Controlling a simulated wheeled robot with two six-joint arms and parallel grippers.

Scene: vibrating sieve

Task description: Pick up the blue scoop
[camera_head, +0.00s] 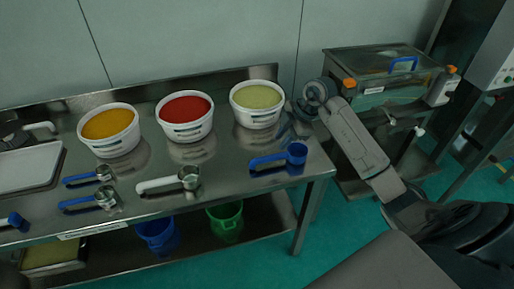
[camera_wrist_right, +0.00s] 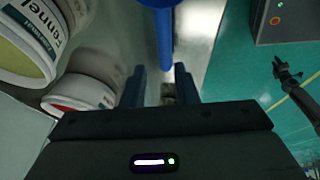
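The blue scoop (camera_head: 297,153) lies on the right end of the steel table, its handle pointing left. In the right wrist view its long blue handle (camera_wrist_right: 165,42) shows ahead of the fingers, with part of the cup at the top edge. My right gripper (camera_head: 301,122) hangs over the table's right end, behind the scoop and beside the tub of pale green powder. In the right wrist view the two fingers of the right gripper (camera_wrist_right: 159,86) are apart with nothing held between them. My left gripper is not in view.
Tubs of orange (camera_head: 112,143), red (camera_head: 186,128) and pale green (camera_head: 258,116) contents stand along the table's back. Metal scoops with blue and white handles lie left of the blue scoop. A steel sieve machine (camera_head: 380,95) stands to the right. Blue and green buckets sit below.

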